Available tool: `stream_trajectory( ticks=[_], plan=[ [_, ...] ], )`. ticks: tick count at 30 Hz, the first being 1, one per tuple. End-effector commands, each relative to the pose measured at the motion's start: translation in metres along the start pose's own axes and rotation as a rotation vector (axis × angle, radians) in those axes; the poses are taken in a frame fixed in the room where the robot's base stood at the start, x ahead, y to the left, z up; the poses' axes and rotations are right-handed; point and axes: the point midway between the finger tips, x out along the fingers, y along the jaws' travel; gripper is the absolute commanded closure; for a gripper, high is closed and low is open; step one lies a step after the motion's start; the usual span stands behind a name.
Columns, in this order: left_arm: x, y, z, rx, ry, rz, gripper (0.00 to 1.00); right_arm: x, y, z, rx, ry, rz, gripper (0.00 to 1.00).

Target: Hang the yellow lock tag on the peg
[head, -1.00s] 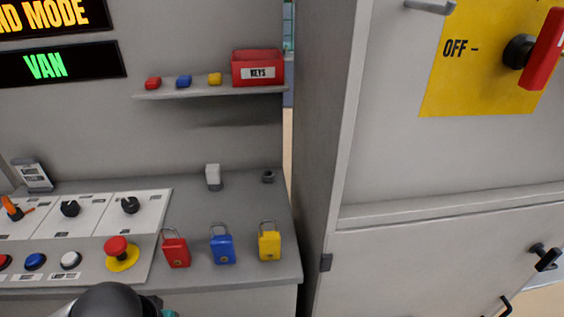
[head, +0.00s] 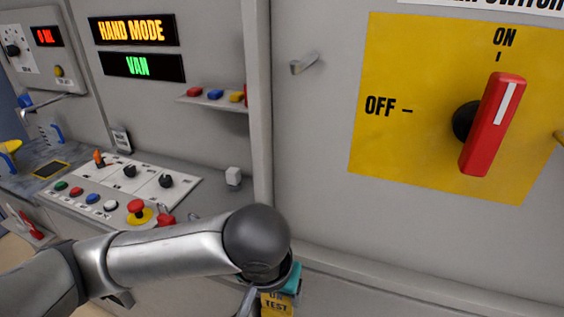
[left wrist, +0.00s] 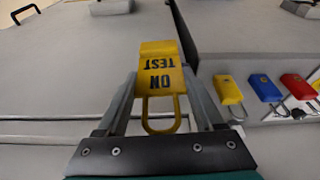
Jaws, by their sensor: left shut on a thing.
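The yellow lock tag (head: 277,303), lettered "ON TEST", is at the bottom of the head view, partly cut off by the frame edge. My left gripper (head: 262,293) is shut on it, with my arm hiding much of the hand. In the left wrist view the tag (left wrist: 161,78) sits between the two fingers, its lettering upside down and its loop toward the palm. A short metal peg (head: 305,64) sticks out of the grey cabinet front, left of the yellow switch plate. The tag is well below the peg and apart from it. My right gripper is out of view.
A red rotary switch (head: 492,125) stands out from the yellow plate (head: 400,150). A shelf (head: 220,104) with small coloured items is left of the cabinet edge. The cabinet front around the peg is clear.

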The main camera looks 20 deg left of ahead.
Motion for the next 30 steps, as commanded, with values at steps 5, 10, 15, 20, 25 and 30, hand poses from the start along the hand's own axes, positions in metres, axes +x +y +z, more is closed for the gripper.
stream_trajectory(
  ticks=[5, 10, 15, 20, 25, 30],
  plan=[
    [-0.078, 0.018, -0.026, 0.009, 0.011, 0.003, 0.84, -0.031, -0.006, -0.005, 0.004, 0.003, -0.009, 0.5],
    [-0.147, 0.028, -0.038, 0.023, 0.012, 0.005, 0.84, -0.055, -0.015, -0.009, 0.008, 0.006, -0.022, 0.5],
    [-0.219, 0.03, -0.043, 0.044, 0.013, 0.01, 0.84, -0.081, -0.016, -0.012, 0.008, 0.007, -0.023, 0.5],
    [-0.287, 0.025, -0.042, 0.06, 0.012, 0.016, 0.84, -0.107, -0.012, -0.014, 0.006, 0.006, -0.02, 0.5],
    [-0.327, 0.017, -0.036, 0.066, 0.006, 0.018, 0.84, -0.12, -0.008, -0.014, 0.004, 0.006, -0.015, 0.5],
    [-0.338, 0.014, -0.034, 0.067, -0.002, 0.018, 0.84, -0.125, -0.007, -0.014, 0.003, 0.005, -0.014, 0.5]
  ],
)
